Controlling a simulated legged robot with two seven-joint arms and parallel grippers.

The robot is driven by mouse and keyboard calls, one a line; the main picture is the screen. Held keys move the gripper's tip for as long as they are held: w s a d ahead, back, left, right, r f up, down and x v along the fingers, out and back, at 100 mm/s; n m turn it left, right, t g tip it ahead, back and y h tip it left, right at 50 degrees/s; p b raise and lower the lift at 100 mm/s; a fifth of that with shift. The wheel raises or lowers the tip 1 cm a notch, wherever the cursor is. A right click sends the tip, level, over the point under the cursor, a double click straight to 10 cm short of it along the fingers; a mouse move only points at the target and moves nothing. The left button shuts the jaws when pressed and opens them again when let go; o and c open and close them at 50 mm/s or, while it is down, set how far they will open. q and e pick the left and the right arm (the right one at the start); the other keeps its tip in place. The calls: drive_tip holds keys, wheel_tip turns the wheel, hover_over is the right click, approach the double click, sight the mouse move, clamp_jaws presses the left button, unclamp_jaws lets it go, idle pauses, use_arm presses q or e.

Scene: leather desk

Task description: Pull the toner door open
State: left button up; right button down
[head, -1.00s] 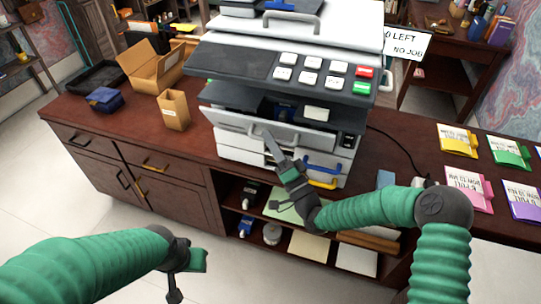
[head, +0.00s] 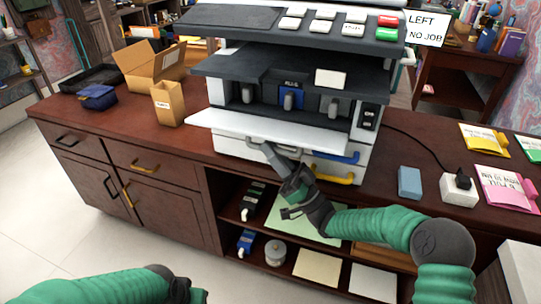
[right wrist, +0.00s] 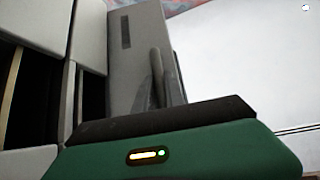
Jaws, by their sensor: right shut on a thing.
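The printer's toner door (head: 255,125), a pale panel, is folded down and out below an open dark bay (head: 290,98) with several toner cartridges inside. In the right wrist view the fingers (right wrist: 163,82) stand close together against a grey panel. My left gripper (head: 188,291) shows only partly at the bottom edge, away from the printer, and its jaws are not clear.
Below the door are a blue handle (head: 338,157) and a yellow handle (head: 333,178). A small cardboard box (head: 168,104) stands left of the printer. A blue block (head: 409,182) and a white power box (head: 459,189) lie to the right. Open shelves are underneath.

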drive_tip(key=shift+w+d+f+b, duration=0.2)
drive_tip(key=shift+f+b, duration=0.1)
drive_tip(key=shift+f, duration=0.15)
drive_tip(key=c, duration=1.7)
unclamp_jaws()
drive_tip(key=shift+d+f, duration=0.1)
drive_tip(key=shift+d, duration=0.05)
